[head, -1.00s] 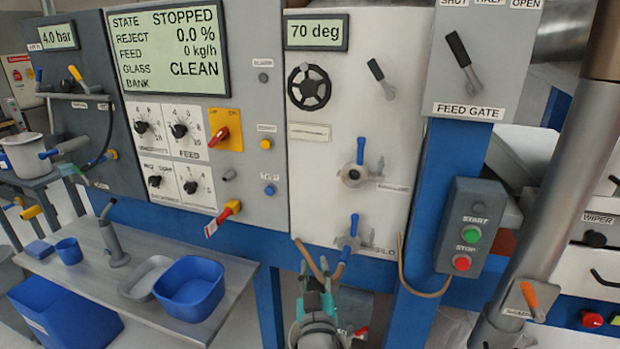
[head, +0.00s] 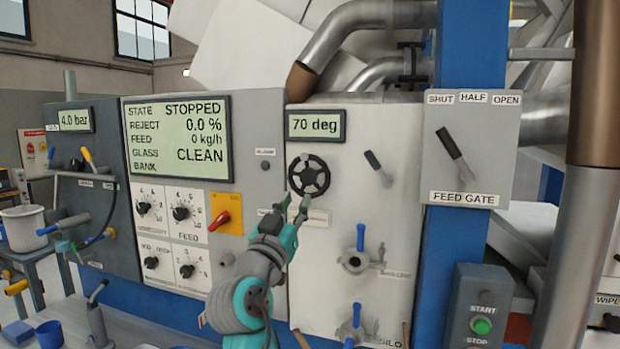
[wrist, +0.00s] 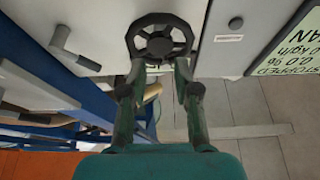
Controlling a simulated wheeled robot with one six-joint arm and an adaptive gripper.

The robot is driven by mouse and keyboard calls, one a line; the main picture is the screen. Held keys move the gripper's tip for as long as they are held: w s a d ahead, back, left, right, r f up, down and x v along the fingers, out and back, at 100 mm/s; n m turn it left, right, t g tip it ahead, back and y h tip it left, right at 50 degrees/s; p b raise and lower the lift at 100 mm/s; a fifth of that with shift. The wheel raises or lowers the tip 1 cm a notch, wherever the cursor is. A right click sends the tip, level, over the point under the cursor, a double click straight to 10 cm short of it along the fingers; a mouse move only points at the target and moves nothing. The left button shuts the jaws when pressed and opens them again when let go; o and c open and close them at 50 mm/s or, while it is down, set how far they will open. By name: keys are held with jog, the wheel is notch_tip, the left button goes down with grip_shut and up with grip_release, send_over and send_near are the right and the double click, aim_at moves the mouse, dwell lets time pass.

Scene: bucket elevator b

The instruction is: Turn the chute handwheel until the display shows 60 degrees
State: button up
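The chute handwheel (head: 309,176) is a black spoked wheel on the white panel. The display (head: 316,125) above it reads 70 deg. My gripper (head: 293,206) is raised in front of the panel, its fingertips just below the wheel's lower rim in the head view. In the wrist view, the handwheel (wrist: 160,42) lies straight ahead, beyond the two fingers (wrist: 160,75). The fingers are apart with nothing between them. They look close to the rim, but I cannot tell whether they touch it.
A lever (head: 378,168) sits right of the wheel, and a blue-handled valve (head: 357,260) is below it. The feed gate box (head: 467,150) stands farther right. The large status display (head: 178,140) reads STOPPED. A yellow plate with a red switch (head: 224,216) is left of my arm.

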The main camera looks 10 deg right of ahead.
aim_at(310, 176)
jog(key=x, duration=1)
jog(key=shift+w+d, duration=0.1)
jog(key=shift+w, duration=0.1)
jog(key=shift+c, duration=0.3)
grip_shut()
